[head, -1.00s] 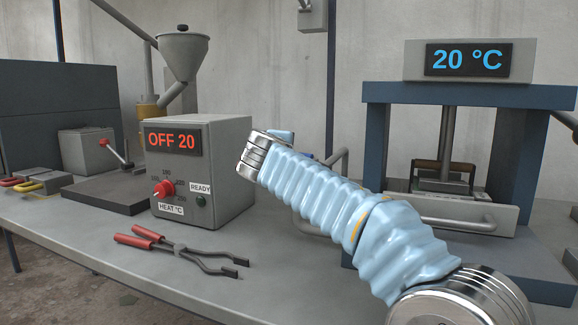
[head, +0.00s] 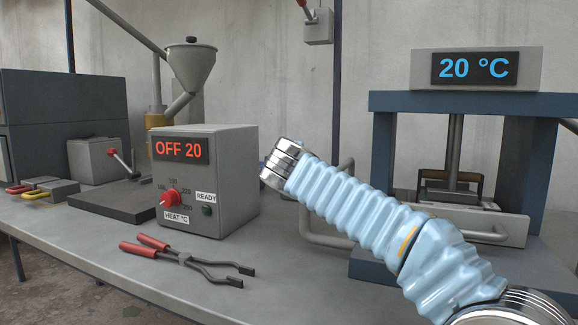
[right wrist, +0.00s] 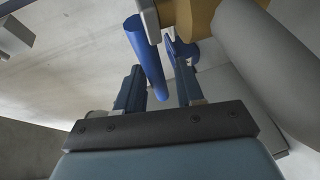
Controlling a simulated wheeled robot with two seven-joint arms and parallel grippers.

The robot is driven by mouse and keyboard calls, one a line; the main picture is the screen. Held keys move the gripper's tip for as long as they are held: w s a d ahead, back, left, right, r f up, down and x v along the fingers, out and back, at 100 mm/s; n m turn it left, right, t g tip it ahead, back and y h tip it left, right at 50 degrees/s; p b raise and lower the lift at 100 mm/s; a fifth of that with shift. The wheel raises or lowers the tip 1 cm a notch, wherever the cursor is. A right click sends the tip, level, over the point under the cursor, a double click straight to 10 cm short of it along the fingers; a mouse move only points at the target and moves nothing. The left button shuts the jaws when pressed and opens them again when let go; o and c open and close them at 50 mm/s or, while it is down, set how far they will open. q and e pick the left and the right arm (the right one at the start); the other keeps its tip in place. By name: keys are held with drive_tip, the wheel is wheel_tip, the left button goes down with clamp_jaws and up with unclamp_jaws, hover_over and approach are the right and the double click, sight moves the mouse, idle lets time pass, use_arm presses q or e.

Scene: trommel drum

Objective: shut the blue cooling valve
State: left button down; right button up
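The blue cooling valve shows in the right wrist view as a blue bar-shaped handle (right wrist: 146,55), beside a brass-coloured part. My right gripper (right wrist: 158,72) is open, its two fingers apart, with the near end of the blue bar showing between them. I see no clear contact between fingers and bar, and cannot tell the depth. In the head view my right arm crosses the picture; its gripper and most of the valve are hidden behind the arm and the heater box. My left gripper is not in view.
The grey heater box (head: 230,175) reading OFF 20 stands close left of my right wrist. Red-handled tongs (head: 190,262) lie on the bench in front of it. The press (head: 385,150) with the 20 °C display stands at the right. A grey pipe (right wrist: 265,45) runs close right of the valve.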

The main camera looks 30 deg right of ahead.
drive_tip(key=shift+s, duration=0.1)
drive_tip(key=b+v, duration=0.2)
drive_tip(key=v, duration=1.1)
drive_tip(key=shift+s, duration=0.3)
drive_tip(key=shift+a, duration=0.15)
